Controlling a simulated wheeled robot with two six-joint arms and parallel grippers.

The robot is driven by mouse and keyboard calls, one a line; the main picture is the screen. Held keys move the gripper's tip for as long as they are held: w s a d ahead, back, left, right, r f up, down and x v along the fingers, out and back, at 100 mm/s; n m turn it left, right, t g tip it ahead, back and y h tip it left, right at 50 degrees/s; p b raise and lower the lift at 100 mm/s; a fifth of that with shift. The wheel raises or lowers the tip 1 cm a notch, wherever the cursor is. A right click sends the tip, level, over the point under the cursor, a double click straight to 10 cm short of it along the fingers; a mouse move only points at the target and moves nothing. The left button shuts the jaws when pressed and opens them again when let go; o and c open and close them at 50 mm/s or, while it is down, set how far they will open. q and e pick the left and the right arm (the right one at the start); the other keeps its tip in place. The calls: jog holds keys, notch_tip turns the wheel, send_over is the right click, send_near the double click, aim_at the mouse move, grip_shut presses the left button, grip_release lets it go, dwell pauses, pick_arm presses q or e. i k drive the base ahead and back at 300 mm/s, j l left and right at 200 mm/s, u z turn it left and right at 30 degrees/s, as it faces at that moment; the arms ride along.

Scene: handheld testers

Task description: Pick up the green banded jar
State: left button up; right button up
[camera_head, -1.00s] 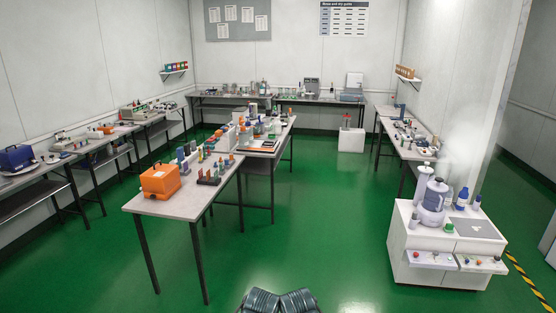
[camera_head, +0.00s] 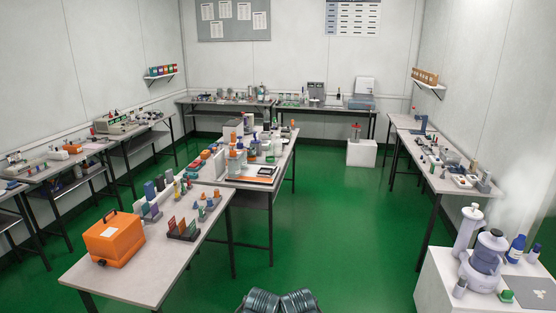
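I cannot make out a green banded jar for certain at this distance. A small green-topped item (camera_head: 507,296) stands on the white cabinet at the lower right, too small to tell what it is. Many small bottles and jars stand on the centre tables and on the benches along the walls, and their bands cannot be read. Neither of my grippers shows; only dark ribbed parts of my own body appear at the bottom centre.
The near table (camera_head: 130,262) carries an orange case (camera_head: 114,241) and racks. Another table (camera_head: 262,180) joins behind it. The white cabinet (camera_head: 440,285) stands at lower right, a bench (camera_head: 455,184) at right. Green floor (camera_head: 345,225) is clear between them.

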aim_at(270, 154)
jog(key=i, duration=3.35)
jog(key=i+z, duration=0.1)
jog(key=z, duration=0.2)
